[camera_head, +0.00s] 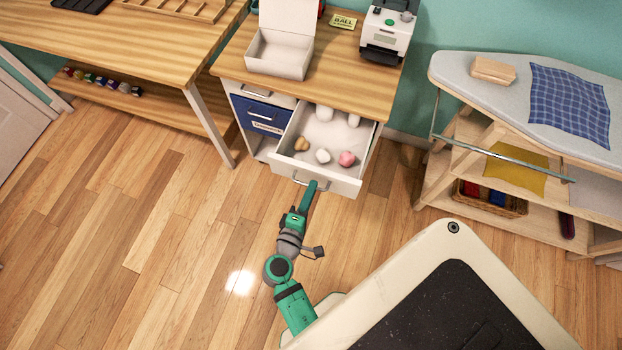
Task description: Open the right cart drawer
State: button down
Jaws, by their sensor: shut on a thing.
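The cart (347,77) has a wooden top and stands against the wall. Its right drawer (352,187) is pulled well out, and its white inside shows. Several small things lie in it, among them a pink ball (347,158), a white one (323,155) and a tan one (302,144), with white rolls at the back. My gripper (307,186) is at the drawer's front, shut on its handle (316,184). The fingertips are small and partly hidden in this view. A blue drawer (262,113) with a label is at the cart's left and looks shut.
An open white box (277,54) and a label printer (388,35) stand on the cart. A wooden table (130,40) is at the left. An ironing board (480,75) over wooden shelves is at the right. The wooden floor (150,220) is clear at the left.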

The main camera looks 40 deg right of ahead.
jog(key=shift+w+a, duration=0.1)
jog(key=c, duration=1.9)
grip_release()
jog(key=v, duration=1)
jog(key=shift+s+a, duration=0.25)
